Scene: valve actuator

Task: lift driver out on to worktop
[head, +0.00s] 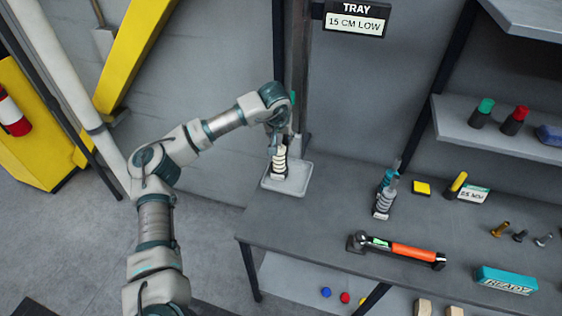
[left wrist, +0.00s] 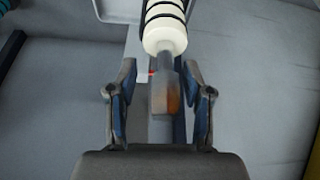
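A ribbed white-and-black piece, which I take to be the driver (head: 279,163), stands upright in a small grey tray (head: 297,181) at the left end of the worktop (head: 335,215). My left gripper (head: 279,138) is over it, pointing down. In the left wrist view the driver (left wrist: 165,30) shows white rings and a grey neck with a brownish end. The end lies between the two spread fingers of my left gripper (left wrist: 158,70). There is a gap on each side, so nothing is gripped. My right gripper is not in view.
A sign (head: 356,18) reads "TRAY 15 CM LOW". A dark post (head: 301,70) rises behind the tray. On the worktop are a ribbed silver-and-teal piece (head: 383,204), an orange-handled tool (head: 413,254) and a teal box (head: 507,280). Bare worktop lies between tray and tool.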

